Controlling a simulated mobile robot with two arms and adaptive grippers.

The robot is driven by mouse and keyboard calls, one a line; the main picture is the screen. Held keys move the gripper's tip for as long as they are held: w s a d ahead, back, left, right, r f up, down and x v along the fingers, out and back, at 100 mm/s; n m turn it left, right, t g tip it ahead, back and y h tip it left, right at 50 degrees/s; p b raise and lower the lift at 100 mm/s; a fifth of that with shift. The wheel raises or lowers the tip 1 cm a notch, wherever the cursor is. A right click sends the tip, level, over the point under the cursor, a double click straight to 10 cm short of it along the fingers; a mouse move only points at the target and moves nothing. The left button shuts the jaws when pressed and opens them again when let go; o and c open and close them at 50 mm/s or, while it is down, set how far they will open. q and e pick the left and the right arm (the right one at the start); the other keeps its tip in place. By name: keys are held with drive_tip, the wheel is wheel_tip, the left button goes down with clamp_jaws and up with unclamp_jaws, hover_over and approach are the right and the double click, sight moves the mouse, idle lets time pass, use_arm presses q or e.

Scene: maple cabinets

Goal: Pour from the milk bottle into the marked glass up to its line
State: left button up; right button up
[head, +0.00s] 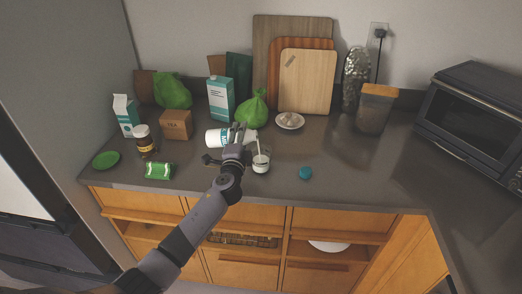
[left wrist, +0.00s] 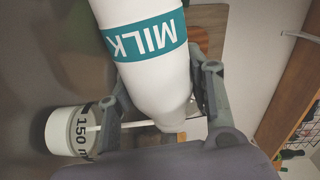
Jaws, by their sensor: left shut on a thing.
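My left gripper (head: 237,140) is shut on the white milk bottle (head: 214,138), which is tipped on its side above the counter. In the left wrist view the bottle's teal MILK band (left wrist: 145,38) shows between the gripper's fingers (left wrist: 160,95). A thin white stream runs from the bottle's mouth into the marked glass (head: 261,163), just right of and below the gripper. The glass, with a 150 ml marking, also shows in the left wrist view (left wrist: 62,132). White milk is in it; its exact level against the line is unclear. My right gripper is out of view.
A teal cap (head: 305,173) lies right of the glass. A plate with pale items (head: 290,121) and a green bag (head: 252,108) stand behind. A tea box (head: 176,125), jar (head: 145,140) and green packet (head: 159,171) are left. Counter right of the cap is clear.

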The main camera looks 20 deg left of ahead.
use_arm(q)
drive_tip(key=shift+f+m, duration=0.1)
drive_tip(key=shift+m, duration=0.3)
idle(1.3)
